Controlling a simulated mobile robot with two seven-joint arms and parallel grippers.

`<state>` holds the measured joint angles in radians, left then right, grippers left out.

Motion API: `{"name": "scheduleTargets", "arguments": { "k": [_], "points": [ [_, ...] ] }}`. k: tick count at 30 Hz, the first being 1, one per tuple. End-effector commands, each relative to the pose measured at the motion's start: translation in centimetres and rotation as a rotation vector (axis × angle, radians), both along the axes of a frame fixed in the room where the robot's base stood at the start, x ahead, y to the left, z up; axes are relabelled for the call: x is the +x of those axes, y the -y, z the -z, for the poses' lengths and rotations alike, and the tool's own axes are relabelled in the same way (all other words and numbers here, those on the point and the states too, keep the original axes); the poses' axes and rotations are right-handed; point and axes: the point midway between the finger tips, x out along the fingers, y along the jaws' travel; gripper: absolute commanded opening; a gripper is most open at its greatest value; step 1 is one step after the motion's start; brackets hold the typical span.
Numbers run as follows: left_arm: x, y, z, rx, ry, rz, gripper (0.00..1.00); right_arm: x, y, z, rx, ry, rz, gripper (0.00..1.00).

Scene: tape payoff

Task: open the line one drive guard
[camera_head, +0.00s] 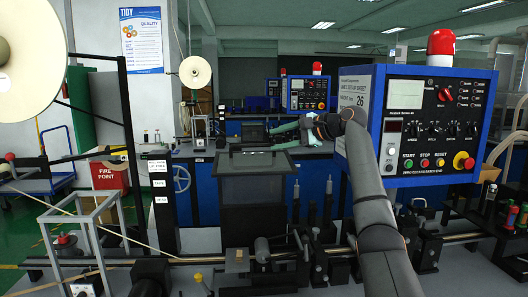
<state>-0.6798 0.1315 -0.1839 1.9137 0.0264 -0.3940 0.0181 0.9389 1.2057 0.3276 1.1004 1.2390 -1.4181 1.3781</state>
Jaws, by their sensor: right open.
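A dark box-shaped guard with a flat grey lid and a small handle (256,161) stands in the middle, on the near machine. Its lid looks closed. A second, smaller dark box (254,134) is behind it, on the far bench. My right arm comes up from the bottom right and bends left at the control panel. My right gripper (284,131), pale green, is open and empty, above and right of the near guard's lid and apart from it in the picture. Its depth is unclear. My left gripper is not in view.
A blue control panel (411,164) with a red beacon stands right, close behind my arm. Small rollers and a long shaft (459,236) run along the front. A large reel (30,60) and metal frame (85,224) stand left. A narrow tape (135,240) crosses the lower left.

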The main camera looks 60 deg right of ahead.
Motion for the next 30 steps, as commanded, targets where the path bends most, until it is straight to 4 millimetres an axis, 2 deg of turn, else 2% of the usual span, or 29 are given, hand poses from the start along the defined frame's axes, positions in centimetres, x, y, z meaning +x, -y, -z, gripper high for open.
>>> {"name": "scheduleTargets", "arguments": {
  "k": [3,9,30],
  "points": [
    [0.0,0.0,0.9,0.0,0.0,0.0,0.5,-1.8,0.0,-0.5,-0.001,0.001,0.001,0.45],
    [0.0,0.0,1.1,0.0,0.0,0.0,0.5,-3.0,-0.1,-1.1,0.0,0.001,0.0,0.45],
    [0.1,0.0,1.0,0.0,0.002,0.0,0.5,-3.0,-0.1,-1.2,0.0,0.001,-0.001,0.45]
  ]
}}
